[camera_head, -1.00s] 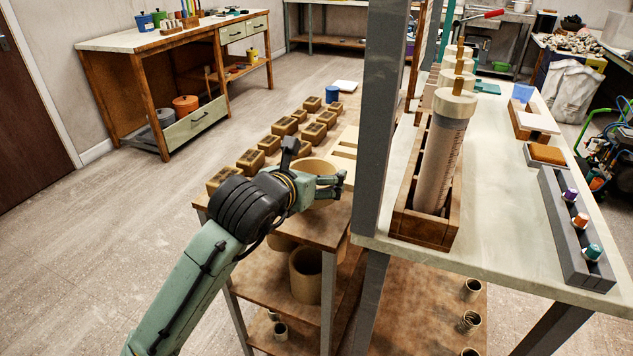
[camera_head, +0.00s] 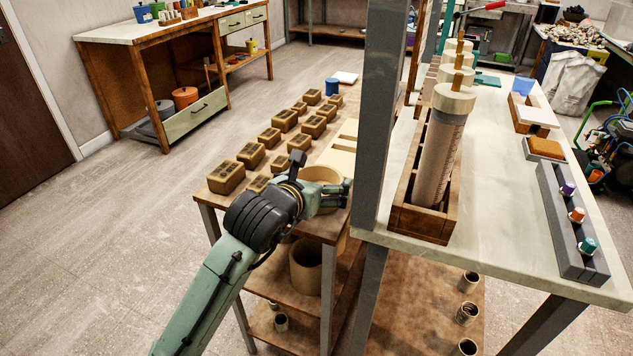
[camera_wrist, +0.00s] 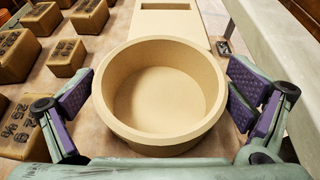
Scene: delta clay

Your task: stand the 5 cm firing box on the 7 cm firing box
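A round, open, tan firing box (camera_wrist: 160,138) sits on the brown bench top in the wrist view, upright and empty. It also shows in the head view (camera_head: 325,172), partly behind my gripper (camera_head: 338,194). In the wrist view my gripper (camera_wrist: 163,92) is spread wide, with one purple-padded finger on each side of this box. The pads are close to its wall; I cannot tell whether they touch. A taller-looking tan round box (camera_head: 306,268) stands on the shelf below the bench top. I see no size marks, so I cannot tell which is 5 cm or 7 cm.
Several stamped brown blocks (camera_head: 251,155) stand in rows left of the box. A pale slab with a rectangular recess (camera_wrist: 168,22) lies just behind it. A grey upright post (camera_head: 376,120) and the pale worktop (camera_head: 480,215) are close on the right.

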